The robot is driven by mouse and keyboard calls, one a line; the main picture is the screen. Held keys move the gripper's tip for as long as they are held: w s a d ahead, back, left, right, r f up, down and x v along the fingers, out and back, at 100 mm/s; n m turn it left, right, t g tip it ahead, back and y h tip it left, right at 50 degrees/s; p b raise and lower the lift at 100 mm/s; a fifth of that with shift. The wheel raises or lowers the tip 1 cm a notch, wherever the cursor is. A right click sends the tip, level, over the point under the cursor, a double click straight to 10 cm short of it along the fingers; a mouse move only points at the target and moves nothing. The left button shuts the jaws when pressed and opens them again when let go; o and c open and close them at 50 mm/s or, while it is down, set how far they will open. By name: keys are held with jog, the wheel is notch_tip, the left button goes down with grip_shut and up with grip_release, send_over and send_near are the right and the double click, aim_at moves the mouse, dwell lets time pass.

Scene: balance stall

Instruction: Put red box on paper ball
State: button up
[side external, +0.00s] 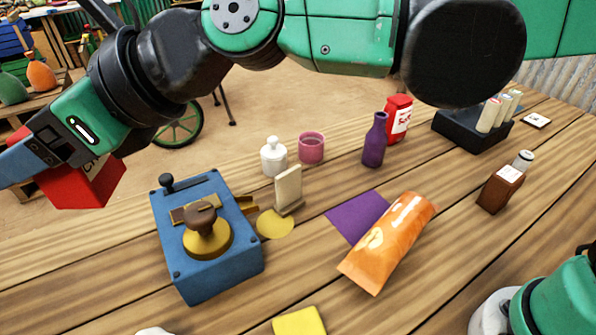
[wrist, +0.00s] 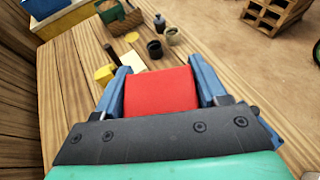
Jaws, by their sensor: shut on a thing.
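The red box (side external: 75,187) is held between the jaws of my gripper (side external: 38,158) at the left of the side external view. It is up in the air, left of the blue device on the table. In the wrist view the red box (wrist: 160,92) fills the space between the two blue fingers of my gripper (wrist: 158,72), which is shut on it. The paper ball is not clearly in view. A small white thing (side external: 153,331) is cut off by the bottom edge of the side external view, and I cannot tell whether it is the ball.
A blue device (side external: 210,272) with a brown knob stands on the wooden table. Near it are a white bottle (side external: 273,158), pink cup (side external: 312,148), purple bottle (side external: 375,142), orange packet (side external: 390,240), purple sheet (side external: 352,215) and yellow block (side external: 299,322).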

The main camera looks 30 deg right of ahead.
jog(key=s+a, duration=0.3)
jog(key=s, duration=0.1)
jog(key=shift+n+g, duration=0.4)
jog(key=f, duration=1.5)
jog(key=shift+s+a, duration=0.2)
jog(key=shift+s, duration=0.05)
jog(key=shift+f, duration=2.1)
jog(key=shift+f, duration=0.15)
jog(key=o, duration=1.3)
